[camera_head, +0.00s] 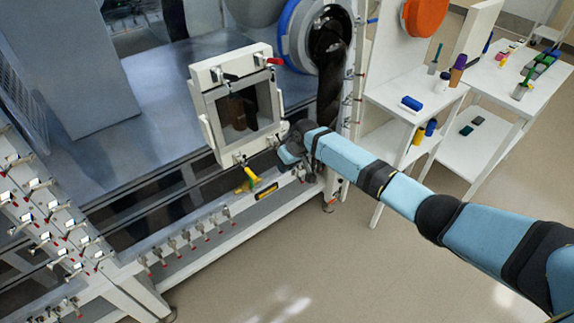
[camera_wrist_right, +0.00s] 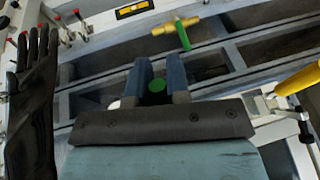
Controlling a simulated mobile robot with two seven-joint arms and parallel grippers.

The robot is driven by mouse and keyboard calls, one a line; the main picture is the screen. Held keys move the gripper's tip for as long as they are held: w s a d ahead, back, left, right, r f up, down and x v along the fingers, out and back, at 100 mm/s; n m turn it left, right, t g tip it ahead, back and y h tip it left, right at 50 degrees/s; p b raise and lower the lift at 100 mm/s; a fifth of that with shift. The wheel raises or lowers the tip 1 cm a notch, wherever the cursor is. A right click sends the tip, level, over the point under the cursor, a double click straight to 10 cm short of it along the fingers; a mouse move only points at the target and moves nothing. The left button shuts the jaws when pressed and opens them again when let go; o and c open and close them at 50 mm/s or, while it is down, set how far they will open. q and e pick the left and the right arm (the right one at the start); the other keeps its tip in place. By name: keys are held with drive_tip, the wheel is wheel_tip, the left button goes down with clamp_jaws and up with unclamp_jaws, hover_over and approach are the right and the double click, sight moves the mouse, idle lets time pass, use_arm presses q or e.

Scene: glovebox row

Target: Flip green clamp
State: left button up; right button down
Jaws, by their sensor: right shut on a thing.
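My right gripper (camera_head: 284,152) is at the lower right corner of the white square door frame (camera_head: 219,160) in the head view. In the right wrist view its two fingers (camera_wrist_right: 161,84) are close together, with a round green tip (camera_wrist_right: 157,85) between them. This looks like the handle end of the green clamp. The rest of that clamp is hidden by the gripper, and I cannot tell which way its lever points. My left gripper is not in view.
A yellow-and-green tool (camera_head: 249,179) and a yellow spirit level (camera_head: 266,191) lie below the frame. A black glove (camera_head: 333,72) hangs right of it and is close by in the wrist view (camera_wrist_right: 35,105). White shelves (camera_head: 400,90) stand at the right.

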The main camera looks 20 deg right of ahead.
drive_tip(key=shift+w+a+r, duration=0.15)
drive_tip(key=shift+w+r, duration=0.15)
drive_tip(key=shift+r, duration=0.2)
drive_tip(key=shift+w+a+r, duration=0.15)
drive_tip(key=shift+w+r, duration=0.15)
drive_tip(key=shift+r, duration=0.2)
drive_tip(key=c, duration=1.1)
unclamp_jaws()
drive_tip(key=shift+a+f, duration=0.1)
drive_tip(key=shift+a, duration=0.05)
drive_tip(key=shift+s+d+f, duration=0.15)
drive_tip(key=shift+d+f, duration=0.05)
drive_tip(key=shift+f, duration=0.15)
drive_tip(key=b+v, duration=0.1)
drive_tip(key=v, duration=1.2)
drive_tip(key=shift+s+r, duration=0.15)
drive_tip(key=shift+r, duration=0.15)
drive_tip(key=shift+d, duration=0.1)
